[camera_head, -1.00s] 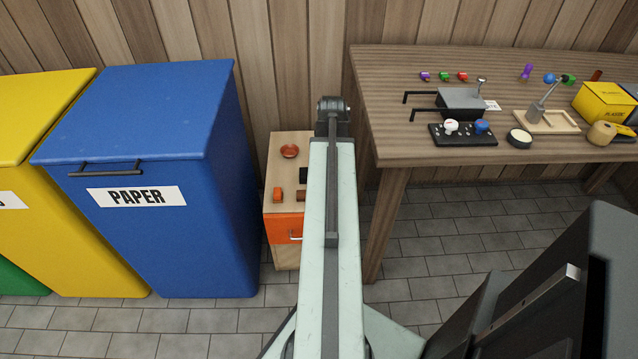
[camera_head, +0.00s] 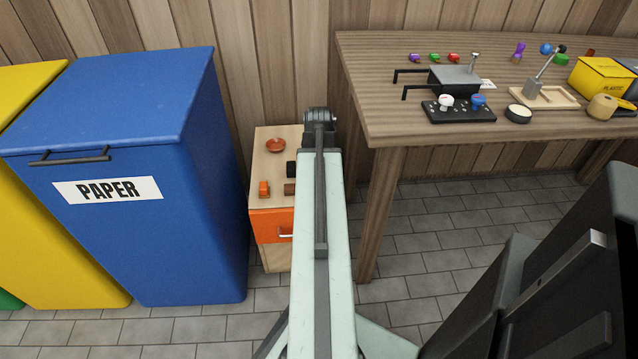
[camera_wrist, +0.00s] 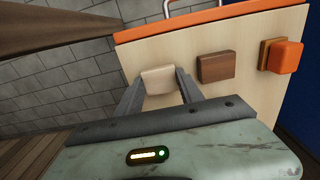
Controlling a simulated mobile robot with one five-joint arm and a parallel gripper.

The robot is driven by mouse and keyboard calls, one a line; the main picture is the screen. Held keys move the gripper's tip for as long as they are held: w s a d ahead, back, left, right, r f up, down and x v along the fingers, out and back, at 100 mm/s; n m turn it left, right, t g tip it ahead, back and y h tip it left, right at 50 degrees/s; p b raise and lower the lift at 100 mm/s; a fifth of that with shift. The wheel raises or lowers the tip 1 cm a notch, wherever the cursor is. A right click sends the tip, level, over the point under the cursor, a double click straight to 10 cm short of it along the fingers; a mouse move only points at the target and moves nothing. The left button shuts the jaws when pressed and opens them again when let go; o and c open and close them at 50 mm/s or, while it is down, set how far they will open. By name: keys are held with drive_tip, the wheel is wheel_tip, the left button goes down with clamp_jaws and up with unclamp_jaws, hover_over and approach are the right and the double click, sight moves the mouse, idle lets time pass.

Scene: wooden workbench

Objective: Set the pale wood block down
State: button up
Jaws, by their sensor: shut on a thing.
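My gripper (camera_wrist: 162,95) shows in the wrist view, its two grey fingers shut on the pale wood block (camera_wrist: 158,79). The block is in front of the light wooden top of the small cabinet (camera_wrist: 190,50); I cannot tell whether it touches that top. In the head view my arm hides the gripper and the block, and the cabinet top (camera_head: 268,166) shows just left of the arm.
On the cabinet top are a brown block (camera_wrist: 216,67), an orange block (camera_wrist: 285,56), a red-orange dish (camera_head: 276,145) and a dark object (camera_head: 291,169). A blue paper bin (camera_head: 110,130) stands left. A workbench (camera_head: 385,120) with several items stands right.

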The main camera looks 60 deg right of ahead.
drive_tip(key=o, duration=1.3)
wheel_tip(320, 180, up, 12)
drive_tip(key=p, duration=1.2)
drive_tip(key=shift+r, duration=0.15)
